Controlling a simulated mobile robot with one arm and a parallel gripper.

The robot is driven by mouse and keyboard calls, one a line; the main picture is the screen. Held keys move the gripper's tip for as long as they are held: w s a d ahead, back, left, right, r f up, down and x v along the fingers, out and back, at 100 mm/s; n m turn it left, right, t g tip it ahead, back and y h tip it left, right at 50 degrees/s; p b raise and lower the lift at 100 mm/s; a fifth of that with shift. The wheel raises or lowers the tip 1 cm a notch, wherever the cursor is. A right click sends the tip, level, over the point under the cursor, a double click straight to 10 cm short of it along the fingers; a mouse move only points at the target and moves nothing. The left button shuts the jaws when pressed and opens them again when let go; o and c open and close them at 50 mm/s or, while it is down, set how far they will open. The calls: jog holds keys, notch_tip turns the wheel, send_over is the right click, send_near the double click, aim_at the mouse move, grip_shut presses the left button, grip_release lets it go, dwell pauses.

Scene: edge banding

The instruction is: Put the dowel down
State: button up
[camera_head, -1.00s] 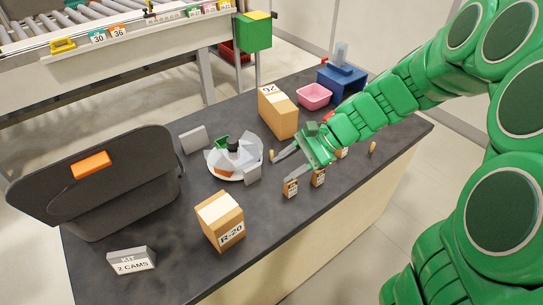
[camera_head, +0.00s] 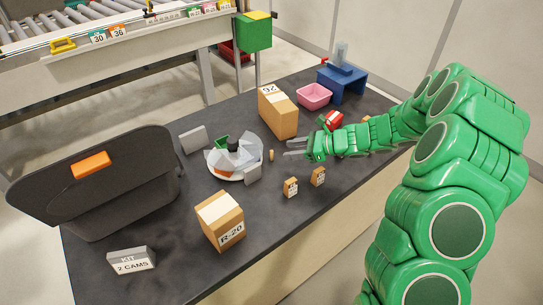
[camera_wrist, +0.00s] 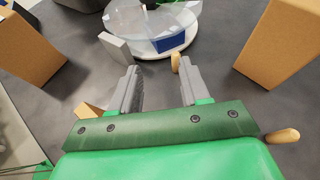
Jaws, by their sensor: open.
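A small wooden dowel (camera_head: 271,155) stands upright on the dark worktop, right of the round white tray (camera_head: 238,178) with clear guards. It also shows in the wrist view (camera_wrist: 175,62), just beyond the fingertips. My gripper (camera_head: 289,148) is low over the worktop to the right of this dowel, with its two grey fingers apart. In the wrist view nothing is held between the fingers (camera_wrist: 158,88), and the dowel appears clear of them. A second wooden peg (camera_wrist: 283,136) shows beside the gripper's body at the right.
A tall carton (camera_head: 281,113) stands behind the gripper, and the R-20 carton (camera_head: 220,220) is at front. Two small labelled blocks, one left (camera_head: 290,187) and one right (camera_head: 318,176), stand near the front edge. A pink bin (camera_head: 314,96) and blue stand (camera_head: 342,82) are behind.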

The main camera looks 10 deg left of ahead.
aim_at(272, 156)
jog(key=shift+w+d+f+m+t, duration=0.2)
jog(key=shift+w+f+m, duration=0.1)
jog(key=shift+w+f, duration=0.15)
jog(key=shift+w+d+f+m+t, duration=0.1)
jog(key=shift+w+d+f+m, duration=0.05)
jog(key=shift+w+f+m, duration=0.3)
jog(key=shift+f+x, duration=0.1)
jog(key=shift+x, duration=1.85)
jog(key=shift+f+x, duration=0.15)
jog(key=shift+x, duration=1.8)
jog(key=shift+w+d, duration=0.1)
grip_shut()
